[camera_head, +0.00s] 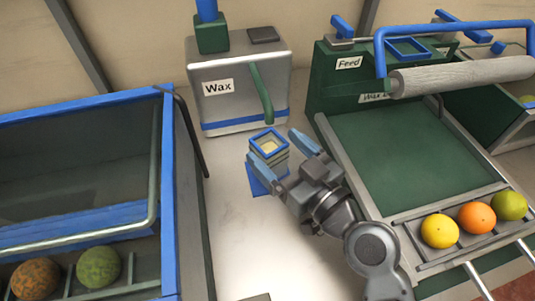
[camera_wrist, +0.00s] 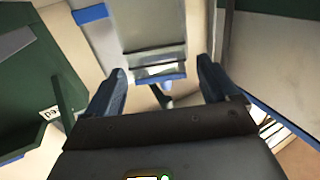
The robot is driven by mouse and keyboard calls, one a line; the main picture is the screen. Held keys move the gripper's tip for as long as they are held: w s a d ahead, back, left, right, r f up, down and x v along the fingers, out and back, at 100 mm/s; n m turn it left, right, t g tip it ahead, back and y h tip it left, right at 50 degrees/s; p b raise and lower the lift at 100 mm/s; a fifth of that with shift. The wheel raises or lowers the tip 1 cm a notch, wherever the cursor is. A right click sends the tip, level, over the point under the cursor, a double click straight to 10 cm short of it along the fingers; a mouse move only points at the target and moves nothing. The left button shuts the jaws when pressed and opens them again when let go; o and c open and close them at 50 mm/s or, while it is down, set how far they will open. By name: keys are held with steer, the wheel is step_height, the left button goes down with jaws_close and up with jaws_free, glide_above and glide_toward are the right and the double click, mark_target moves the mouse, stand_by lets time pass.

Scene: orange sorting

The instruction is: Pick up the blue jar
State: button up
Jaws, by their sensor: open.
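The blue jar (camera_head: 281,158) is small and square, with a blue rim and a pale inside. It stands upright on a blue mat (camera_head: 258,187) in front of the wax tank. My gripper (camera_head: 285,149) is open at the jar's right, with one finger in front of the jar and the other at its far right side. The near finger hides part of the jar's lower body. In the wrist view, a grey-green banded shape (camera_wrist: 152,35) shows beyond and between the open fingers; I cannot tell for sure whether it is the jar.
The wax tank (camera_head: 225,105) with a green spout stands behind the jar. The green feed tray (camera_head: 400,150) is at right, with yellow, orange and green fruit at its lower end. A blue-edged bin (camera_head: 168,200) stands at left. Bare tabletop (camera_head: 232,225) lies between.

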mark_target(263, 135)
steer(key=p+x, duration=0.1)
steer(key=x, duration=0.2)
steer(key=shift+w+a+r, duration=0.15)
steer(key=shift+w+a, duration=0.05)
steer(key=shift+w, duration=0.05)
steer(key=shift+w+a, duration=0.45)
steer(key=shift+w, duration=0.1)
steer(key=c, duration=1.3)
